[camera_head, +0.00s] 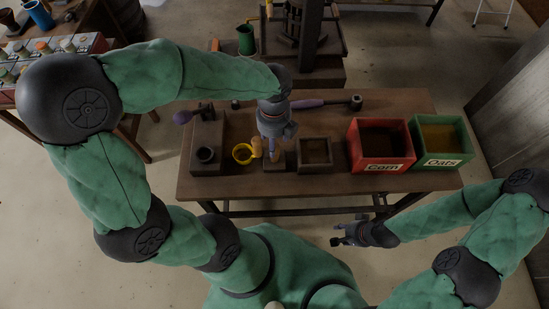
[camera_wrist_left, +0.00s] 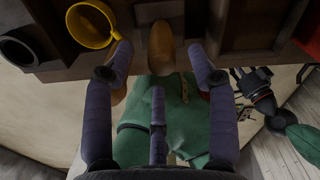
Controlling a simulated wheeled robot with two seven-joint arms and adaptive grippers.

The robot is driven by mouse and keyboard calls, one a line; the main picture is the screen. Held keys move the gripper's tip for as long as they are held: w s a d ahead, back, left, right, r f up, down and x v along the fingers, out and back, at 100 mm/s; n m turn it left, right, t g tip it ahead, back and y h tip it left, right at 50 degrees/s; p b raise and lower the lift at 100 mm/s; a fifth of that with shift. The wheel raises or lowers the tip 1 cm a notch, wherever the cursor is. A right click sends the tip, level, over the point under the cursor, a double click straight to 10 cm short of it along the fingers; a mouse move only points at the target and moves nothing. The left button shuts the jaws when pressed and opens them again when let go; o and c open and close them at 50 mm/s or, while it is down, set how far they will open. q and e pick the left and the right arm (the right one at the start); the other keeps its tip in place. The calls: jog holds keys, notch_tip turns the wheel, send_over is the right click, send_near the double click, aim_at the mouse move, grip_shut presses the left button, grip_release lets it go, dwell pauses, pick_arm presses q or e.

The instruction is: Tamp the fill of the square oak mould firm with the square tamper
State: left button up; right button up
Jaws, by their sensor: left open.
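A square wooden box with a brown fill, which looks like the oak mould (camera_head: 315,171), sits near the table's front edge; part of it also shows in the wrist view. Left of it, my left gripper (camera_head: 272,148) points down over a small dark block. In the wrist view my left gripper (camera_wrist_left: 158,50) is open, its fingers spread around a rounded tan wooden piece (camera_wrist_left: 162,46), perhaps the tamper's handle. I cannot tell whether they touch it; its lower part is hidden. My right gripper (camera_head: 347,236) appears open and empty, in front of the table.
A yellow cup (camera_head: 242,152) and a dark block with a round hole (camera_head: 206,155) stand to the left. A red Corn bin (camera_head: 381,163) and green Oats bin (camera_head: 442,158) stand right. A purple-handled tool (camera_head: 308,104) lies behind.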

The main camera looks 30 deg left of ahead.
pick_arm(q)
notch_tip(320, 180, down, 5)
jog(key=b, duration=0.2)
jog(key=shift+d+f+b, duration=0.1)
jog(key=shift+b, duration=0.25)
grip_shut()
